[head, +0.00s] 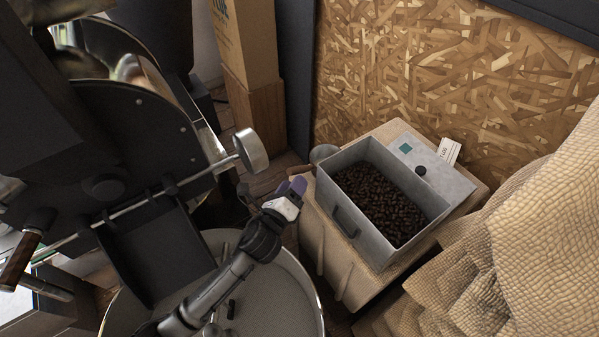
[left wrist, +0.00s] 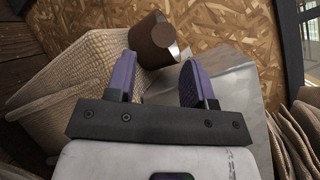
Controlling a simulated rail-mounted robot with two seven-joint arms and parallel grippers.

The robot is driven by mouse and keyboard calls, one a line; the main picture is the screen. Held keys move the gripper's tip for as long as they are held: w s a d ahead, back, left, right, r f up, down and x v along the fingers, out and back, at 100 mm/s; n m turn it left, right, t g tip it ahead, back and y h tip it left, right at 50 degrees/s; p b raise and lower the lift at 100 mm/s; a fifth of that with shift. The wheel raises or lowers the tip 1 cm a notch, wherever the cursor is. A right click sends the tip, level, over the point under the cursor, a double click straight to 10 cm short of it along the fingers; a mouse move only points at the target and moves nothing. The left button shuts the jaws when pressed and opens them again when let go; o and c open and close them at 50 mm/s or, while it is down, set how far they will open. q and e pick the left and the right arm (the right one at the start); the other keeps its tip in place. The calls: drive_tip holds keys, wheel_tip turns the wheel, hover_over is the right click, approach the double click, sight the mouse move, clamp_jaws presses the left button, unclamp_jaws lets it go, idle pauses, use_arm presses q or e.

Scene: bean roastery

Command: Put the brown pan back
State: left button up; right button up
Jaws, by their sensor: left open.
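A brown cylinder with a pale metal end, which looks like the brown pan (left wrist: 152,43), shows in the left wrist view just beyond my fingertips. A grey rounded thing (head: 322,153) by the bin's far left corner in the head view may be the same object; I cannot tell. My left gripper (head: 291,187) has purple fingers and is left of the bin in the head view. In the left wrist view its fingers (left wrist: 160,70) are apart with nothing held between them. My right gripper is not in view.
A grey metal bin (head: 345,228) full of dark beans stands on a burlap-covered block (head: 325,262). Burlap sacks (head: 545,240) fill the right. The dark roaster (head: 130,150) and round cooling tray (head: 310,290) are at left.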

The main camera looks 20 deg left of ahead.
use_arm(q)
drive_tip(key=s, duration=0.6)
drive_tip(key=shift+s+a+p, duration=0.2)
drive_tip(key=shift+s+p, duration=0.1)
drive_tip(key=shift+s, duration=0.1)
drive_tip(key=s+a+f+n+g, duration=0.1)
drive_tip(key=s+f+n+g, duration=0.3)
drive_tip(key=s+n, duration=0.4)
drive_tip(key=s+a+f+n+g, duration=0.1)
drive_tip(key=s+f+n+g, duration=0.3)
drive_tip(key=s+n, duration=0.4)
drive_tip(key=s+a+f+n+g, duration=0.1)
drive_tip(key=s+f+n+g, duration=0.4)
drive_tip(key=s+n, duration=0.3)
drive_tip(key=s+g, duration=0.1)
drive_tip(key=s, duration=0.2)
drive_tip(key=shift+s+n+y, duration=0.15)
drive_tip(key=shift+n+y, duration=0.15)
drive_tip(key=shift+y, duration=0.1)
